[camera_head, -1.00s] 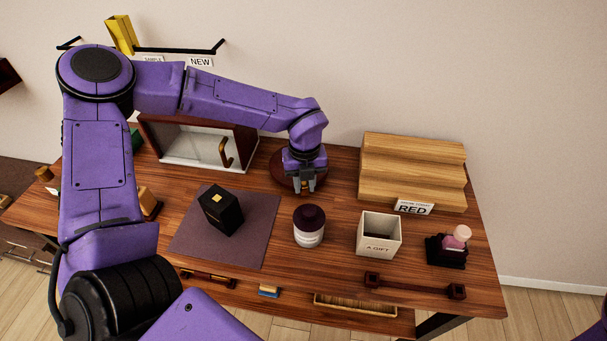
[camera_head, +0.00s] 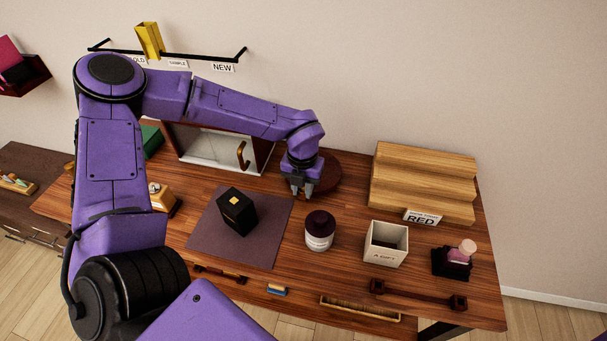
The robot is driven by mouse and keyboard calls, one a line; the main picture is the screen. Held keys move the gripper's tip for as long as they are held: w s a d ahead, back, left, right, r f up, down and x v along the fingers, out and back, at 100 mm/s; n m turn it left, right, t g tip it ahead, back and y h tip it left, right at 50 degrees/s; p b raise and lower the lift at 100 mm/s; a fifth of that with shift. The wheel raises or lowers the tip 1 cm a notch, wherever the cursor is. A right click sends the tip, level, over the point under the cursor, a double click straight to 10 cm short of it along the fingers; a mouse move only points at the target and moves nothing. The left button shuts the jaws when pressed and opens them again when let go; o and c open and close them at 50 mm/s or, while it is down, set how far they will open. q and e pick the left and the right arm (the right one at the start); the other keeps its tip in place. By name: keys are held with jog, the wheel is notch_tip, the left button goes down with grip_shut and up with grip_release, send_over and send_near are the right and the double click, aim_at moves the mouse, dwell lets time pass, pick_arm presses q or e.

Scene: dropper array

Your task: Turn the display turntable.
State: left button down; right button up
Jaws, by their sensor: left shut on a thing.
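The display turntable (camera_head: 329,175) is a dark red-brown round disc on the wooden table, between the glass-fronted case and the stepped wooden stand. My left arm comes in from the left, and my left gripper (camera_head: 301,194) points down at the disc's front-left edge. Its grey fingers are closed on a part of the turntable; the wrist and fingers hide the gripped part and the left of the disc. My right gripper is out of view.
A white jar with a dark lid (camera_head: 319,231) stands in front of the turntable. A black box (camera_head: 237,213) sits on a dark mat (camera_head: 203,234). The case (camera_head: 212,148) is behind left, the stepped stand (camera_head: 420,180) right, and a white gift box (camera_head: 386,244) front right.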

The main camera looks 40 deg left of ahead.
pick_arm(q)
jog(key=c, duration=0.9)
grip_release()
notch_tip(320, 180, up, 10)
jog(key=shift+r+b, duration=0.25)
jog(key=shift+b, duration=0.55)
